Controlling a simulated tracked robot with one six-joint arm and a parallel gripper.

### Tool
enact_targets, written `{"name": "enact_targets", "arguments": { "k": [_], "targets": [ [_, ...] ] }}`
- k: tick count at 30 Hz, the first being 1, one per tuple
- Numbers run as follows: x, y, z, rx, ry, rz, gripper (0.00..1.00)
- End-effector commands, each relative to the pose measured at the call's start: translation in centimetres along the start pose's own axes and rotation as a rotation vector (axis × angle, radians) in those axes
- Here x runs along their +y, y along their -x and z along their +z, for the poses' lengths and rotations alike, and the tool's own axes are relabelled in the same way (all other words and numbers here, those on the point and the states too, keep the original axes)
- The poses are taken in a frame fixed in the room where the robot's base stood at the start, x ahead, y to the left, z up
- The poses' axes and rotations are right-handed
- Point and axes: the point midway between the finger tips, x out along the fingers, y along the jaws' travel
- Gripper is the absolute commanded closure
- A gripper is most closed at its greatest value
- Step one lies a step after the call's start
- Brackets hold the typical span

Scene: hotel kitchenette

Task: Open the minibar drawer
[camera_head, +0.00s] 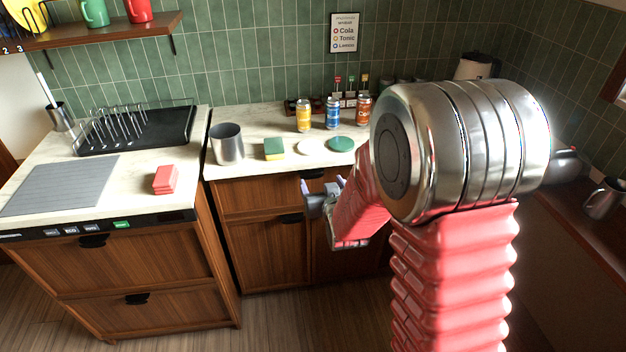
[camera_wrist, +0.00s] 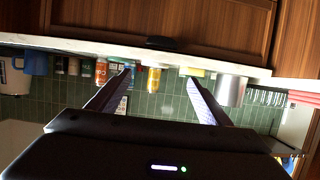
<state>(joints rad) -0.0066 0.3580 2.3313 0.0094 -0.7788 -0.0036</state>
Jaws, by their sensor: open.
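A wooden drawer front (camera_head: 245,193) sits under the cream counter in the head view, with a black handle (camera_head: 312,173) at its top edge. No label shows which drawer is the minibar's. My gripper (camera_head: 322,184) is open and empty, in front of this drawer near the handle; the arm hides the drawer's right part. In the wrist view, which is upside down, the fingers of my gripper (camera_wrist: 158,78) are apart, and the black handle (camera_wrist: 168,42) lies beyond their tips, not between them. The drawer looks shut.
A lower cabinet door with a black handle (camera_head: 291,218) is below. The counter holds a metal canister (camera_head: 227,144), a sponge (camera_head: 274,149) and several cans (camera_head: 333,113). A left cabinet (camera_head: 120,265) with two handles stands beside it. Floor in front is clear.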

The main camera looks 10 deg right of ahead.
Motion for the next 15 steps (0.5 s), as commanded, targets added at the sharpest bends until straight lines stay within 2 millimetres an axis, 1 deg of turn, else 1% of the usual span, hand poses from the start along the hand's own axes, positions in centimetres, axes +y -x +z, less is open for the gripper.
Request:
{"name": "enact_targets", "arguments": {
  "k": [1, 6, 10, 15],
  "targets": [
    [0.0, -0.7, 0.9, 0.014, 0.000, 0.000, 0.28],
    [0.0, -2.4, 2.9, 0.093, 0.000, 0.000, 0.28],
    [0.0, -3.3, 4.6, 0.153, 0.000, 0.000, 0.28],
    [0.0, -4.0, 7.0, 0.232, 0.000, 0.000, 0.28]
  ]
}}
